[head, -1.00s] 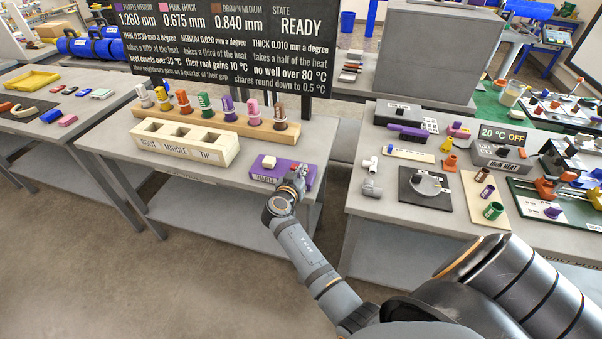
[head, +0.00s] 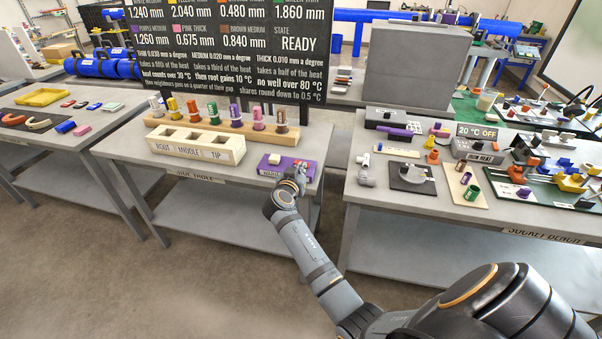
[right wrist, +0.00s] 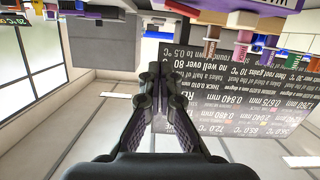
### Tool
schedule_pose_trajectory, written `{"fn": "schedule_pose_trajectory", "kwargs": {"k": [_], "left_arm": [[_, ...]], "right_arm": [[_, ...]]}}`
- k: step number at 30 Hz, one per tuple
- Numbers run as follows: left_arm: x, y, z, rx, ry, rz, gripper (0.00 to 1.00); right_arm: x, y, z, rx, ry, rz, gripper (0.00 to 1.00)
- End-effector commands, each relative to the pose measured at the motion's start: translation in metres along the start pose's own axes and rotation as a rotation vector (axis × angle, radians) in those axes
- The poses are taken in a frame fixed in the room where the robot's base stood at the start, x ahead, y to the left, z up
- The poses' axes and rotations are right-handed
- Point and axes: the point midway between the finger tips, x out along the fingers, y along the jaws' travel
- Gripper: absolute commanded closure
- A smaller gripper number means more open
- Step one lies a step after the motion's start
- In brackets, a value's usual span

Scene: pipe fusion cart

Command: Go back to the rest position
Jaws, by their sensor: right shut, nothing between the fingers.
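My right gripper (head: 297,174) is shut and empty. In the head view its arm reaches up from the lower right, and the gripper overlaps the front right part of a purple block (head: 268,171) at the side table's right end. I cannot tell whether they touch. In the right wrist view, where the scene is upside down, the closed fingertips (right wrist: 161,74) have nothing between them and point towards open room beside the board. My left gripper is in neither view.
The side table (head: 140,153) carries a wooden bin block (head: 230,157) and a rack of coloured pieces (head: 205,127), with the black board (head: 230,80) behind. The socket bench (head: 400,210) with several fittings stands to the right. A floor gap separates the tables.

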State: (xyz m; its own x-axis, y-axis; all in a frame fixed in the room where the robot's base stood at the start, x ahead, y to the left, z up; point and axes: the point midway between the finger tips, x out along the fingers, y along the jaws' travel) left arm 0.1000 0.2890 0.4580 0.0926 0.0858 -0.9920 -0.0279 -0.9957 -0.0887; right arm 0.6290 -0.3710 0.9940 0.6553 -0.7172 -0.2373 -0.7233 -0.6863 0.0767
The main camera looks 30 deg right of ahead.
Motion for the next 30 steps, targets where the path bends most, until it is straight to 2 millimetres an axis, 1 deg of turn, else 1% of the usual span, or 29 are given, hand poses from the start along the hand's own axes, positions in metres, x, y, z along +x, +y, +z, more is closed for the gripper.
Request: {"fn": "schedule_pose_trajectory", "kwargs": {"k": [3,6,15,17,19,20,23,24,25,26,27,28,29,30], "left_arm": [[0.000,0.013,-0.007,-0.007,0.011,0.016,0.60],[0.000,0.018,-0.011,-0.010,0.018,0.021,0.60],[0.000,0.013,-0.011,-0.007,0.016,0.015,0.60],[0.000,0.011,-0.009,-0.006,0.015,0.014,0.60],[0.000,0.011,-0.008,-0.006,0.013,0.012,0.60],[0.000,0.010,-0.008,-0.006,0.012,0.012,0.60],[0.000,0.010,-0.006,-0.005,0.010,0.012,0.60],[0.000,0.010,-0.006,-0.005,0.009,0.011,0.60],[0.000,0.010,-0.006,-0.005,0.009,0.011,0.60],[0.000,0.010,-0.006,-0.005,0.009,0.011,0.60],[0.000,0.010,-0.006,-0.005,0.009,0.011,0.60],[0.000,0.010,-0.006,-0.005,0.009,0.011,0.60],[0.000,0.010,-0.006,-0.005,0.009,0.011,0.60],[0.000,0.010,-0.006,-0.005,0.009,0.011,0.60]], "right_arm": [[0.000,0.000,-0.001,0.000,0.000,0.000,1.00],[0.000,0.000,-0.001,0.000,0.000,0.000,1.00],[0.000,0.000,0.000,0.000,-0.001,-0.001,1.00],[0.001,-0.001,0.008,-0.013,-0.012,-0.007,1.00],[0.003,-0.005,0.032,-0.054,-0.051,-0.031,1.00],[0.004,-0.006,0.049,-0.083,-0.077,-0.047,1.00],[0.003,-0.010,0.128,-0.204,-0.197,-0.125,1.00],[-0.001,-0.009,0.164,-0.254,-0.253,-0.162,1.00],[-0.004,-0.007,0.191,-0.289,-0.294,-0.190,1.00],[-0.009,-0.004,0.218,-0.324,-0.334,-0.217,1.00],[-0.017,0.001,0.253,-0.366,-0.387,-0.253,1.00],[-0.023,0.006,0.279,-0.395,-0.426,-0.279,1.00],[-0.031,0.012,0.304,-0.422,-0.466,-0.304,1.00],[-0.042,0.022,0.338,-0.457,-0.517,-0.337,1.00]]}}
